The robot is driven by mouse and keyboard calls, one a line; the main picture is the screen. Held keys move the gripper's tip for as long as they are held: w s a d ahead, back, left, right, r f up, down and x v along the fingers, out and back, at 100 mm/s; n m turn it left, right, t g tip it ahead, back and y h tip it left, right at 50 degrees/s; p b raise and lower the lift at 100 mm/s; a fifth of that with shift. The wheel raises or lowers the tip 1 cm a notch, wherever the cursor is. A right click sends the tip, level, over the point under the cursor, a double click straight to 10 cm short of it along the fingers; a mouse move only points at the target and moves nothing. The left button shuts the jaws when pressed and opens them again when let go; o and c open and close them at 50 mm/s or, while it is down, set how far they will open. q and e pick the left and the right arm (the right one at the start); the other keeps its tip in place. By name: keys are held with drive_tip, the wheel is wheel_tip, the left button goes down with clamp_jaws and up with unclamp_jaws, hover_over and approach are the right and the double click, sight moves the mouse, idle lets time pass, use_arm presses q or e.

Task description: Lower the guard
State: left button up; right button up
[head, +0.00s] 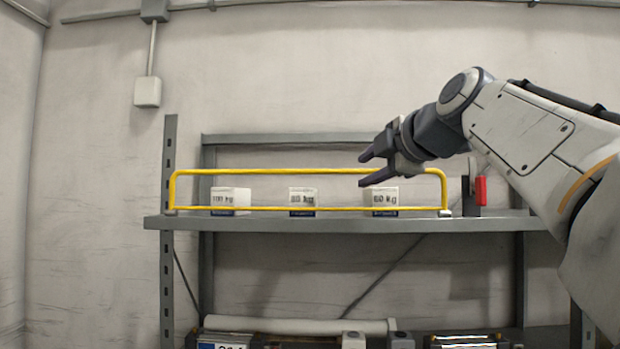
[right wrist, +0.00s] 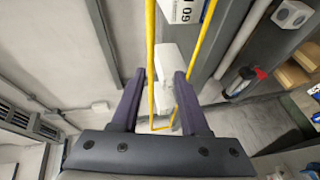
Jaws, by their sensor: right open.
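The guard (head: 270,171) is a yellow tube frame. It stands upright along the front edge of the grey shelf (head: 330,224), its top bar above the boxes. My right gripper (head: 363,171) is open at the right part of the top bar, its fingers pointing left, one above and one below the bar's height. In the right wrist view, one yellow bar (right wrist: 151,50) runs between the open fingers (right wrist: 159,76); the other bar passes by the right finger. I cannot tell whether the fingers touch the bar. My left gripper is not in view.
White-and-dark boxes with kg labels, at left (head: 230,197), middle (head: 302,198) and right (head: 384,198), stand behind the guard. A red handle (head: 480,190) on a dark upright is right of the guard. More items lie on the lower level.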

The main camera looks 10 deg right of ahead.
sight(347, 173)
drive_tip(key=p+x, duration=0.1)
drive_tip(key=x, duration=0.2)
drive_tip(key=r+p+x, duration=0.1)
drive_tip(key=p+x, duration=0.1)
drive_tip(key=x, duration=0.1)
drive_tip(key=p+x, duration=0.2)
drive_tip(key=x, duration=0.1)
drive_tip(key=shift+w+d+r, duration=0.2)
drive_tip(key=shift+w+r, duration=0.1)
drive_tip(key=shift+r, duration=0.05)
drive_tip(key=shift+w+f, duration=0.25)
drive_tip(key=shift+w, duration=0.25)
clamp_jaws()
idle(0.6)
